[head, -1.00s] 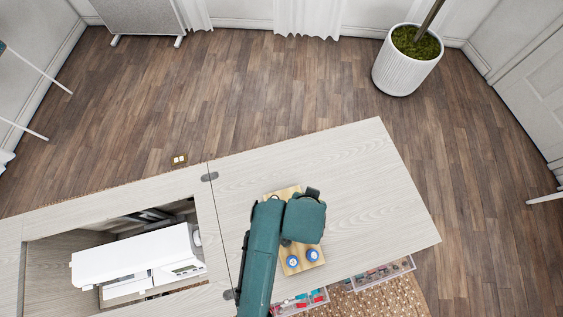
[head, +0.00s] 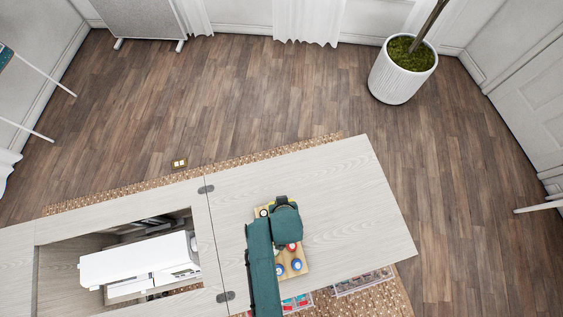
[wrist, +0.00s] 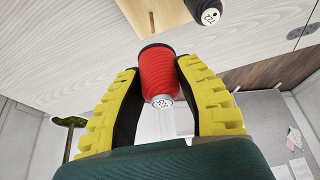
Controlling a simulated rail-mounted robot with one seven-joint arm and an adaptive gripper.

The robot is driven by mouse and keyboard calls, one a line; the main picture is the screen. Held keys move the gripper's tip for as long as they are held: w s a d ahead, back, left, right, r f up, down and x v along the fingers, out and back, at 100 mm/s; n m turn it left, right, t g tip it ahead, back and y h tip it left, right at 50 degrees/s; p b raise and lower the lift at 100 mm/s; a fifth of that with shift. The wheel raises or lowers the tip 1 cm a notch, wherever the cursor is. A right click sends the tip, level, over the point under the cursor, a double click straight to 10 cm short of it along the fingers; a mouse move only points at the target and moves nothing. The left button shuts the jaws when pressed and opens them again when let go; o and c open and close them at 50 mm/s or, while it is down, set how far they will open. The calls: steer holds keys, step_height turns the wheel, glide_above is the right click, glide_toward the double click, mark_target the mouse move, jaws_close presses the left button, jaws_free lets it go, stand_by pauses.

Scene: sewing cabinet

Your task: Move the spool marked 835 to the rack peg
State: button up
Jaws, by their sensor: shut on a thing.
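My gripper (wrist: 161,97) is shut on a red spool (wrist: 158,72) in the wrist view, one yellow finger pad on each side. The spool's white end label is inverted and only partly readable; it could be 835. In the head view the rack (head: 304,258) lies on the cabinet top, partly under my arm.
A black spool (head: 263,212) stands at the rack's far left corner; two blue spools (head: 296,265) and a red one (head: 291,247) are nearer. The white sewing machine (head: 135,260) sits in the left recess. The cabinet top (head: 360,215) is clear on the right.

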steer(key=shift+f+b, duration=0.65)
steer(key=shift+f, duration=0.95)
steer(key=shift+f, duration=0.1)
steer(key=shift+f, duration=0.35)
steer(key=shift+f+b, duration=0.35)
steer(key=shift+b, duration=0.05)
steer(key=shift+f+b, duration=0.3)
steer(key=shift+f, duration=0.4)
steer(key=o, duration=0.9)
steer(key=shift+c, duration=0.2)
